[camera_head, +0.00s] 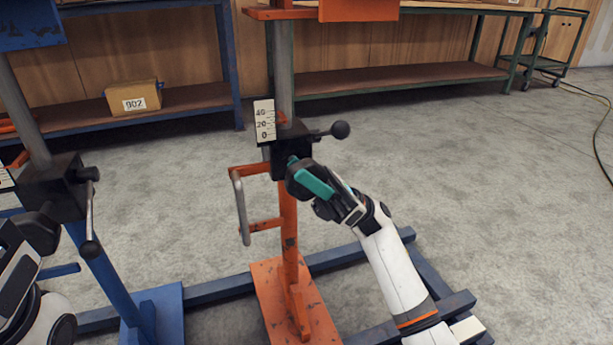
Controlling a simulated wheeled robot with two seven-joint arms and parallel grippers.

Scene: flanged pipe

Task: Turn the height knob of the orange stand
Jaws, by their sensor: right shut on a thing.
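The orange stand (288,215) stands upright in the middle, with a grey post rising from a black block (291,138). A white scale plate (264,120) marked 0, 20 and 40 sits at the block's upper left. A black ball-ended lever (339,130) sticks out to the right. My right gripper (300,172) is at the front lower part of the block, shut on the height knob, which its fingers mostly hide. My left gripper (40,230) is at the left edge beside the blue stand's black block, partly cut off; its jaw opening cannot be made out.
A blue stand (98,265) with a handle (91,220) stands at the left. A grey-handled orange bracket (241,208) juts left from the orange stand. Blue floor beams (215,289) run between the stands.

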